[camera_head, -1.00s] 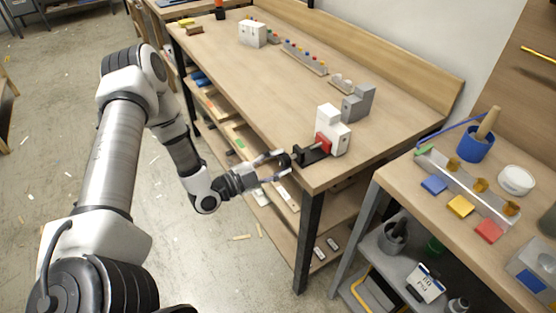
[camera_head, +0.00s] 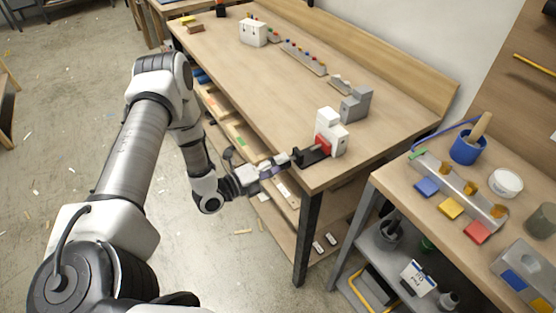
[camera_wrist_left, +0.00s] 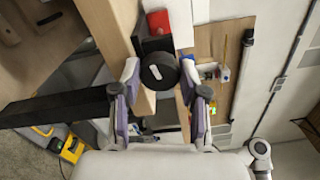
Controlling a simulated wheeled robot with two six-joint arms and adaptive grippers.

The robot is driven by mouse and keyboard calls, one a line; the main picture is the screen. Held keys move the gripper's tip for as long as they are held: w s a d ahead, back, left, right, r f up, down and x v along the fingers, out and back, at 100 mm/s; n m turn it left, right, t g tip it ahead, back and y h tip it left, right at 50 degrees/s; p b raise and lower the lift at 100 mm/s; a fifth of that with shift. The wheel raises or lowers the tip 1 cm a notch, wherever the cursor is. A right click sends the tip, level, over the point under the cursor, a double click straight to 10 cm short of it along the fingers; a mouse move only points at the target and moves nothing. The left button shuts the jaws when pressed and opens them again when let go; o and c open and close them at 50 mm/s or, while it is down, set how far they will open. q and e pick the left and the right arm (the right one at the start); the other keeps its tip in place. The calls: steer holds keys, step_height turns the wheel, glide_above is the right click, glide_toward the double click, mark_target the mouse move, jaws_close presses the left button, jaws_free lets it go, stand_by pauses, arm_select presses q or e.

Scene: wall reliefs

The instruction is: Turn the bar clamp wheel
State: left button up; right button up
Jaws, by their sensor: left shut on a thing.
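The bar clamp has a black body (camera_head: 312,156) and a red jaw (camera_head: 323,145). It sits at the near corner of the wooden workbench, beside a white block (camera_head: 330,130). Its black round wheel (camera_wrist_left: 159,71), with a pale mark on its face, is in the middle of the left wrist view. My left gripper (camera_head: 286,159) reaches the wheel from the left, past the bench edge. In the wrist view its two fingers (camera_wrist_left: 160,84) are on opposite sides of the wheel, shut on it. The fingers largely hide the wheel in the head view. My right gripper is not in view.
A grey block (camera_head: 356,104) stands behind the clamp on the workbench (camera_head: 262,88). A second bench at right holds a blue cup (camera_head: 466,148), a white bowl (camera_head: 506,183) and coloured blocks. A gap separates the benches. The bench middle is mostly clear.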

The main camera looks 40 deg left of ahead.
arm_select(q)
steer(key=m+p, duration=0.2)
steer(key=m, duration=0.3)
steer(key=shift+p, duration=0.4)
steer(key=o, duration=1.1)
steer(key=shift+o, duration=0.2)
steer(key=v, duration=1.2)
